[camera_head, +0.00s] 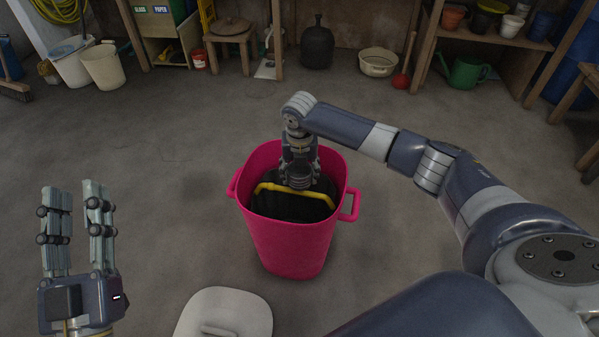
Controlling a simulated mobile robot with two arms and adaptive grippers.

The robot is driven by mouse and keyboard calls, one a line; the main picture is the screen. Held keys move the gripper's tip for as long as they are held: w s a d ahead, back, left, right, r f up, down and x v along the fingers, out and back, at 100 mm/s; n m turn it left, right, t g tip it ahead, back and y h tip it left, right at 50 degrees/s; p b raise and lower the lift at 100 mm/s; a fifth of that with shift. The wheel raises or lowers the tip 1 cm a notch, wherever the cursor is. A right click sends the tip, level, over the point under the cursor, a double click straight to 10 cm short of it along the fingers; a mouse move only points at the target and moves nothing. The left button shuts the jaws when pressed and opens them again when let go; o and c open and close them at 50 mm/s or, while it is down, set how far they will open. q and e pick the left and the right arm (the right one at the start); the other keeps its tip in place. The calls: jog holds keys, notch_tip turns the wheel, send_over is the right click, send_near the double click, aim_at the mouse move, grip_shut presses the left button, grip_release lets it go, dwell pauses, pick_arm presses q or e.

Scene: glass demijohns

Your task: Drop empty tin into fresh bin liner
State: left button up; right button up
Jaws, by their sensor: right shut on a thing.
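A pink bin (293,247) with two side handles stands on the floor in front of me. A black liner (277,205) with a yellow band (268,187) lies inside it. My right gripper (300,175) reaches down into the bin's mouth from above. It is shut on a small grey thing (300,183), which I take to be the tin; fingers hide much of it. My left gripper (76,190) is raised at the lower left, away from the bin, with its fingers apart and nothing between them.
A pale lid (225,314) with a handle lies on the floor in front of the bin. Buckets (103,66), a stool (231,38), a dark demijohn (317,45), a basin (378,62) and a green watering can (465,73) stand along the back. The floor around the bin is otherwise clear.

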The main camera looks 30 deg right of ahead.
aim_at(300, 173)
pick_arm(q)
jog(key=shift+s+r+t, duration=0.5)
jog(key=shift+r+t, duration=0.1)
jog(key=shift+r, duration=0.3)
pick_arm(e)
jog(key=shift+f, duration=0.15)
jog(key=o, duration=1)
jog(key=shift+o, duration=0.2)
notch_tip(300, 173, up, 12)
jog(key=s, duration=0.1)
jog(key=shift+s+a, duration=0.15)
jog(key=shift+a, duration=0.15)
jog(key=shift+f, duration=0.1)
